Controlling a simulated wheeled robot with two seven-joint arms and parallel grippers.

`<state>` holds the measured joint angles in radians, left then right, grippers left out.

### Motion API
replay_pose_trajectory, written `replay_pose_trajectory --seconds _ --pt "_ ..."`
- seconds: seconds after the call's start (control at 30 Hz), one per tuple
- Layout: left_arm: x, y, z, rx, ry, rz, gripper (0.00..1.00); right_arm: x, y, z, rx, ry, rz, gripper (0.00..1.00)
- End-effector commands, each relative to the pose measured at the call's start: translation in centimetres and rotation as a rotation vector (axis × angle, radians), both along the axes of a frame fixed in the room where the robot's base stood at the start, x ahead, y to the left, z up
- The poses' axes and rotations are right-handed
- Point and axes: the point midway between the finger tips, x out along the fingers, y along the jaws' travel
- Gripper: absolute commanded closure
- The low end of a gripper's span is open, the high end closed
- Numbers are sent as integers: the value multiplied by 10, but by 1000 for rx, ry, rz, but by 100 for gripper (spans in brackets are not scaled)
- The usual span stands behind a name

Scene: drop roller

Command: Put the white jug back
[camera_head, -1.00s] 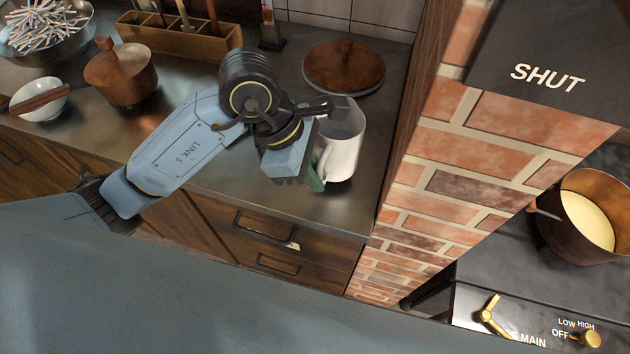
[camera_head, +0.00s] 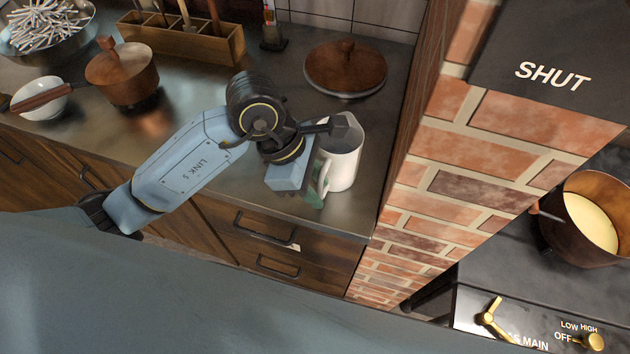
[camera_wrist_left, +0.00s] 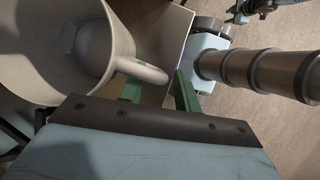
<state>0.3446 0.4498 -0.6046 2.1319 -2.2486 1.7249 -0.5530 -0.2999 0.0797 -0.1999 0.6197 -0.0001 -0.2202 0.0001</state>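The white jug (camera_head: 345,165) stands upright on the metal counter near its right end, beside the brick wall. Its handle (camera_head: 323,178) faces left, toward my left gripper (camera_head: 316,188). In the left wrist view the jug (camera_wrist_left: 50,50) fills the upper left, its inside partly visible. Its handle (camera_wrist_left: 142,70) reaches toward the space between the green fingertips of my left gripper (camera_wrist_left: 160,92). The fingers are apart, with a gap beside the handle. Whether one finger touches the handle I cannot tell. My right gripper is not in view.
A round copper-brown lid (camera_head: 345,70) lies behind the jug. The brick wall (camera_head: 440,190) rises close on its right. A lidded copper pot (camera_head: 122,75), a white bowl (camera_head: 40,100) and a wooden utensil box (camera_head: 180,38) stand to the left. The counter's front edge is close.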

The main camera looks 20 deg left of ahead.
Motion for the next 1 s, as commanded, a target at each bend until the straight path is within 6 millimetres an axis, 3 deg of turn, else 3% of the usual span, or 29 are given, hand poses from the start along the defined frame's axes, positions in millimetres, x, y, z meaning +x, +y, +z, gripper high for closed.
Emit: replay_pose_trajectory --seconds 0.17,0.7,1.0 --pt "1 3 7 0 -3 0 68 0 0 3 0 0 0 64" --pt "-3 44 100 1 -3 1 68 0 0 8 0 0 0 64" --pt "-4 49 112 0 1 1 68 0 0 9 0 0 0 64"
